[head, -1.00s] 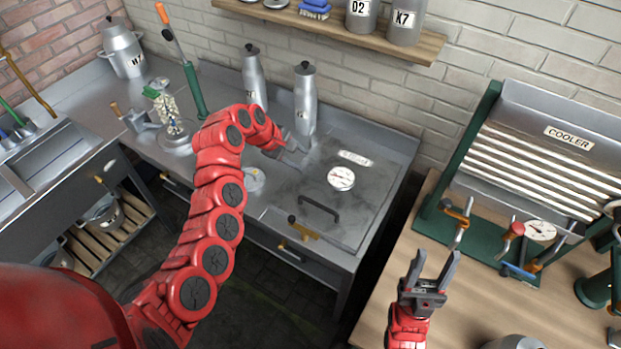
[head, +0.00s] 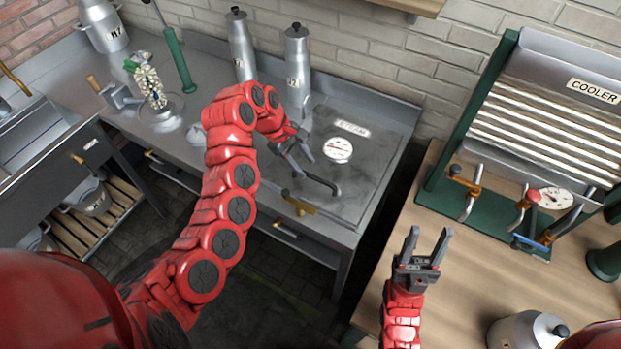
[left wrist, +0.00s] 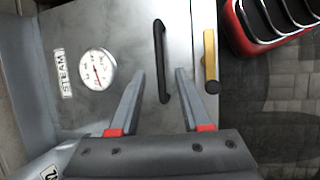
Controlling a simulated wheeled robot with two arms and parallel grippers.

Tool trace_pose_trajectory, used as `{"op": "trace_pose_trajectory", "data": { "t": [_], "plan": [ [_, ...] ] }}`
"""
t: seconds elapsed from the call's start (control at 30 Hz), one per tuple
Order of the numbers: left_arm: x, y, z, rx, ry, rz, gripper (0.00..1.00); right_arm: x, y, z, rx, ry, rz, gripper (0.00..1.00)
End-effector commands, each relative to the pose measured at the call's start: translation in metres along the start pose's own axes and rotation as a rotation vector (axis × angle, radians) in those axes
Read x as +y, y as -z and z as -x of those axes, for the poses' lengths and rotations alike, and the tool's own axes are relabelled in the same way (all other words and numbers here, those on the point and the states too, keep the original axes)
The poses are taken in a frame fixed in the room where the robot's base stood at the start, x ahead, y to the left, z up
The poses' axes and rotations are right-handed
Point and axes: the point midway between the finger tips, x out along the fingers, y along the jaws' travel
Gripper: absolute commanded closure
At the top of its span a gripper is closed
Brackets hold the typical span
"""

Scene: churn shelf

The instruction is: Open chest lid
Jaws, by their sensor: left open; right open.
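The steam chest lid (head: 362,172) is a flat grey metal panel set in the counter top, lying closed. It carries a STEAM label, a round white dial (head: 338,150) and a black bar handle (head: 322,184). A brass latch (head: 299,203) with a dark knob sits at its front edge. My left gripper (head: 305,151) is open just above the lid, close to the handle. In the left wrist view the handle (left wrist: 161,60) shows between and beyond the open fingers, with the brass latch (left wrist: 210,58) to its right. My right gripper (head: 424,244) is open and empty over the wooden table.
Two metal bottles (head: 298,70) stand behind the lid by the wall. A cooler (head: 550,110) with taps and a dial stands on the wooden table at the right. A dark floor gap separates counter and table.

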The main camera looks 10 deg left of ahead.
Motion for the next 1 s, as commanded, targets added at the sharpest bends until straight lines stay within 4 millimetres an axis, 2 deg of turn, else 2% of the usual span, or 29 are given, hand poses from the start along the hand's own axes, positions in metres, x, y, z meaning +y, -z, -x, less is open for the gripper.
{"op": "trace_pose_trajectory", "data": {
  "t": [0.1,0.3,0.67,0.93,1.0],
  "plan": [
    [0.0,-0.001,-0.019,0.004,0.003,-0.003,0.53,0.0,0.0,0.002,0.0,0.0,0.0,0.5],
    [0.0,0.0,-0.037,0.005,0.001,-0.001,0.53,0.001,0.002,-0.009,0.001,0.0,0.0,0.5],
    [0.0,0.001,-0.045,0.004,0.0,-0.001,0.53,0.001,0.002,-0.009,0.0,0.0,0.0,0.5],
    [0.0,0.001,-0.045,0.004,0.0,-0.001,1.0,0.001,0.002,-0.009,0.0,0.0,0.0,0.5],
    [0.0,0.001,-0.045,0.004,0.0,-0.001,1.0,0.001,0.002,-0.009,0.0,0.0,0.0,0.5]
  ]
}}
